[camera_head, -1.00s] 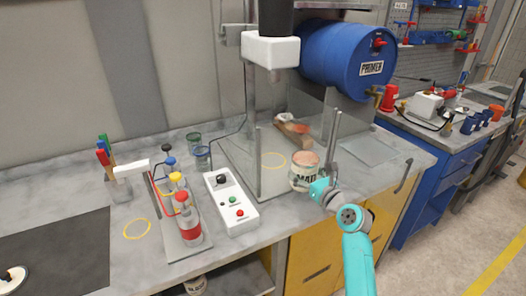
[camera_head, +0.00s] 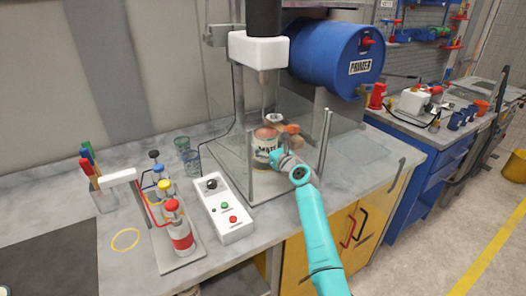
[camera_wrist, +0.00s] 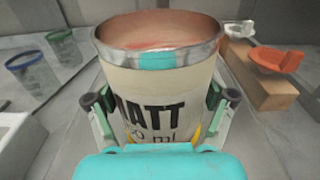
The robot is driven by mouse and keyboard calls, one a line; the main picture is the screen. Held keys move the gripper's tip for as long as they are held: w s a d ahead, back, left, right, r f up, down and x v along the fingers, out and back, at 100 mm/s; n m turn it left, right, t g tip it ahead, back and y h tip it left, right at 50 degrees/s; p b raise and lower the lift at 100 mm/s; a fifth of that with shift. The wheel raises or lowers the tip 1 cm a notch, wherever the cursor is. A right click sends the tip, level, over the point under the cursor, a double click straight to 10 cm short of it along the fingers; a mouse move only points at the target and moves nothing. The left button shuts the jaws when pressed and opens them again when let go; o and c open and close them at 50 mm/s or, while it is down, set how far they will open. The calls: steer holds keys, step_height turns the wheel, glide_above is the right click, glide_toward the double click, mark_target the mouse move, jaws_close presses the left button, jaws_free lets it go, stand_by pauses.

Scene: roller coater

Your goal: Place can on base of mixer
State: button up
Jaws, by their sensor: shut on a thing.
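The can (camera_head: 266,148) is cream with dark lettering, open on top, with a pinkish inside. It also fills the middle of the wrist view (camera_wrist: 160,75), upright. My gripper (camera_wrist: 160,110) is shut on the can, one finger on each side. In the head view my gripper (camera_head: 277,157) reaches from the front right. The mixer (camera_head: 265,52) has a white head with a shaft pointing down above the can. Its base (camera_head: 262,190) is a grey plate between clear panels and metal posts. The can is over this base; I cannot tell whether it touches. A bit of yellow shows beside the can's lower edge.
A white control box (camera_head: 222,207) stands left of the base. A rack of bottles (camera_head: 172,220) and two glasses (camera_head: 187,155) are further left. Metal posts (camera_head: 323,145) stand right of the can. A wooden block with an orange-red part (camera_wrist: 265,75) lies behind it. A blue drum (camera_head: 336,55) is at the back right.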

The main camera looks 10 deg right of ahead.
steer(key=shift+x, duration=1.2)
steer(key=shift+s+f, duration=0.1)
steer(key=shift+f, duration=1.6)
steer(key=shift+f, duration=0.1)
steer(key=o, duration=1.6)
steer(key=shift+f, duration=0.1)
steer(key=v, duration=1.2)
